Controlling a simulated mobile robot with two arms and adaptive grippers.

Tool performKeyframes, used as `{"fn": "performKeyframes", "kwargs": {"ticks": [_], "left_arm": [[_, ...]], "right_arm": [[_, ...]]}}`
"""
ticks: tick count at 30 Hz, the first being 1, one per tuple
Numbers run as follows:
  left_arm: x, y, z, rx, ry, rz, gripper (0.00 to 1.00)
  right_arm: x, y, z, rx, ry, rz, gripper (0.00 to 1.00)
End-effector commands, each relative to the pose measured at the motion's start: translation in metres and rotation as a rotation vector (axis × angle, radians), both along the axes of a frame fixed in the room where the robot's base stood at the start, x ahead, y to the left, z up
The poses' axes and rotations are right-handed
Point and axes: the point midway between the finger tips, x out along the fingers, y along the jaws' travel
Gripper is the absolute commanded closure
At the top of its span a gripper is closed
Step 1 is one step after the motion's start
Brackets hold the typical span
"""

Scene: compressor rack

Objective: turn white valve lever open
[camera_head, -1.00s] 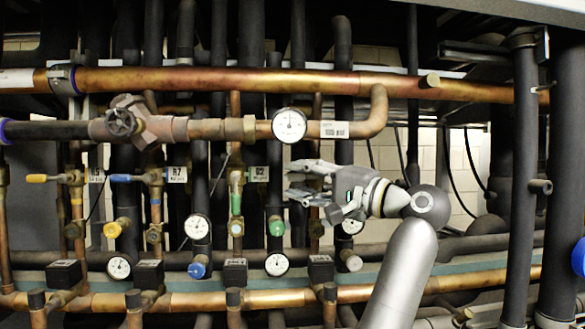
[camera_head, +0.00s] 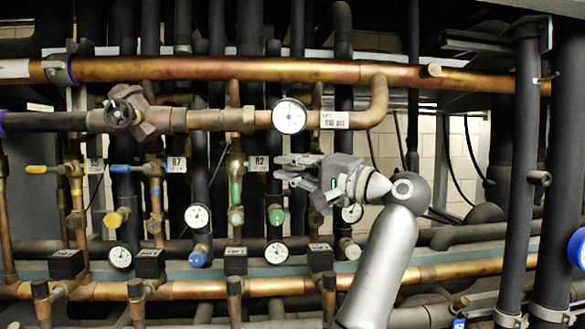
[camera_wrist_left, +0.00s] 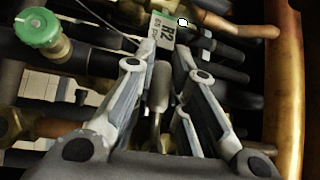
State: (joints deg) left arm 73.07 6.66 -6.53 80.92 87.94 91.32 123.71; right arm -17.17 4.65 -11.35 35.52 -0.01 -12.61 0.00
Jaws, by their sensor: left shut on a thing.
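My left gripper (camera_head: 286,172) is in front of the pipes, just right of the R2 tag (camera_head: 257,163), its fingers pointing left. In the left wrist view a pale grey-white lever (camera_wrist_left: 162,86) lies between the two fingers of the gripper (camera_wrist_left: 165,52). The gripper is shut on this white valve lever. In the head view the gripper hides the lever and its valve, so its angle cannot be told there. The R2 tag (camera_wrist_left: 164,30) also shows just beyond the fingertips. My right gripper is not in view.
A green-handled valve (camera_head: 236,178) and a green cap (camera_head: 276,215) are left of and below the gripper. A gauge (camera_head: 289,116) hangs on the copper pipe above. A green knob (camera_wrist_left: 38,28) and a copper pipe (camera_wrist_left: 287,90) flank the fingers in the wrist view.

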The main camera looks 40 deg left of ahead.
Motion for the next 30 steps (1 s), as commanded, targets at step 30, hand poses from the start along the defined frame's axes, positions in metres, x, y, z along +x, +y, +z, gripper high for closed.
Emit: {"fn": "performKeyframes", "kwargs": {"ticks": [30], "left_arm": [[0.005, -0.006, -0.024, -0.308, -0.38, 0.0, 1.0]], "right_arm": [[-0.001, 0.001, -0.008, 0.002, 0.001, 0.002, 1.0]]}}
